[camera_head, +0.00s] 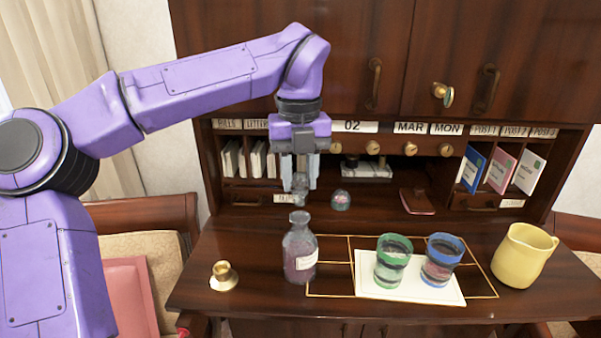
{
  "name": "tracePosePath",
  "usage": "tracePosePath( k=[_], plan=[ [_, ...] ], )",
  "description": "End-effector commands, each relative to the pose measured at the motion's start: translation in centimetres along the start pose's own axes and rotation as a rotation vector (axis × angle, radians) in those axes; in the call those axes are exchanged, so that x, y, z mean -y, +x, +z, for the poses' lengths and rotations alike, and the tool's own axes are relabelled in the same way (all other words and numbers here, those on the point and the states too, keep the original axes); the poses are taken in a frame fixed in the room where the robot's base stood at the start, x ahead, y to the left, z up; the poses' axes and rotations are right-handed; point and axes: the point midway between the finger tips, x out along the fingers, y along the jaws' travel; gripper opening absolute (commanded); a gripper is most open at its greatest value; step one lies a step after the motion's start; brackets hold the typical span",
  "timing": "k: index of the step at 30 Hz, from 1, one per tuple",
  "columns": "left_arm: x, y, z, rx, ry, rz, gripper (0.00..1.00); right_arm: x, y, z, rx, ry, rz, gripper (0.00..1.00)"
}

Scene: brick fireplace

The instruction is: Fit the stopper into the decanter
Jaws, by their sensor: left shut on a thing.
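The decanter (300,252), a bottle with dark contents and a pale label, stands upright on the wooden desk (240,262). My left gripper (300,183) points down directly above it. It is shut on the stopper (300,187), a small grey glassy piece that hangs between the fingers. The stopper's lower end is close above the decanter's mouth (299,216); I cannot tell whether they touch. The fingers partly hide the stopper. My right gripper is not in view.
Two glasses, one green-rimmed (393,262) and one blue-rimmed (441,260), stand on a white mat (410,293) to the right. A yellow jug (523,256) stands at far right. A brass candle holder (223,276) is left of the decanter. Pigeonholes and drawers rise behind.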

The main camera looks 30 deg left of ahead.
Motion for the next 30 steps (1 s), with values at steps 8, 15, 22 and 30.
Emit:
tracePosePath(
  k=[8, 15, 22, 30],
  plan=[
    [0.00, 2.02, 0.00, 0.001, 0.000, 0.000, 0.13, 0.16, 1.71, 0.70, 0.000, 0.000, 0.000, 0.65],
    [-0.01, 1.90, 0.00, 0.000, 0.000, 0.000, 0.13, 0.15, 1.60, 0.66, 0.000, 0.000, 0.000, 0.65],
    [0.00, 1.94, 0.00, 0.000, 0.000, 0.000, 0.13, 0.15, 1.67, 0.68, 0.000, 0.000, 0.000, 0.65],
    [0.01, 1.90, -0.01, 0.000, 0.000, 0.000, 0.13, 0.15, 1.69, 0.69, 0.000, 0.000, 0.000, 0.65]
  ],
)
